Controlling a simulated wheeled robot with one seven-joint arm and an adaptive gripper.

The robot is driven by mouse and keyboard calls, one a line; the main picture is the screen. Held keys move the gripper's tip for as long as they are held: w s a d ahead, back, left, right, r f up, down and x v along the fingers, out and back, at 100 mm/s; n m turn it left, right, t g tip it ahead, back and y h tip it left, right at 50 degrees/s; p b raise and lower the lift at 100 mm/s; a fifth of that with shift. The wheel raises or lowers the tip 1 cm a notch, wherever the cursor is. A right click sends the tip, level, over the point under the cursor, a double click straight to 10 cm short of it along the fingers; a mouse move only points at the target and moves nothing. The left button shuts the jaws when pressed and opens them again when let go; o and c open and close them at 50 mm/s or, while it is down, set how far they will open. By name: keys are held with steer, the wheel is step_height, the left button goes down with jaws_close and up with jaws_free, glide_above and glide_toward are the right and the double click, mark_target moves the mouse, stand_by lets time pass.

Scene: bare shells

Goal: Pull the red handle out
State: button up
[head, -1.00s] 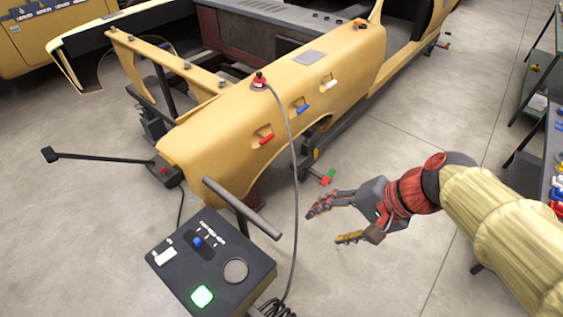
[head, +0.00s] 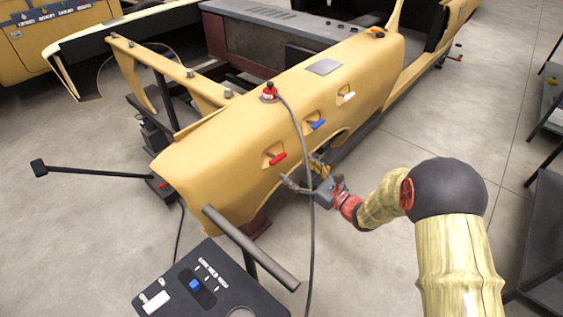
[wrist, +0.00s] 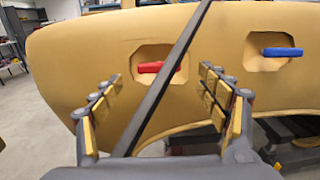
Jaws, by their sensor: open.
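The red handle (head: 277,159) sits in a recess on the side of the yellow car body; it also shows in the wrist view (wrist: 150,67), ahead between my fingers. My gripper (head: 303,174) is open and empty, a little below and to the right of the red handle in the head view. In the wrist view my gripper (wrist: 160,92) has one finger on each side, both apart from the handle. A dark cable (wrist: 165,85) crosses the wrist view diagonally in front of the handle's right part.
A blue handle (head: 317,124) and a white handle (head: 347,96) sit farther along the same yellow panel (head: 215,150). The cable (head: 309,230) hangs from a red-topped button on the panel. A dark control box (head: 205,285) with a grey bar stands in front. Open floor lies to the right.

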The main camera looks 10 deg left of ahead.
mark_target(280, 158)
steer(key=b+x, duration=0.1)
steer(key=x, duration=0.5)
steer(key=shift+w+a+b, duration=0.15)
steer(key=shift+a+b, duration=0.25)
steer(key=shift+c, duration=0.7)
steer(key=c, duration=1.5)
steer(key=shift+c, duration=0.2)
steer(key=shift+p+v, duration=0.4)
steer(key=shift+v, duration=0.8)
steer(key=o, duration=1.7)
steer(key=shift+d+r, duration=0.1)
steer(key=shift+r, duration=0.15)
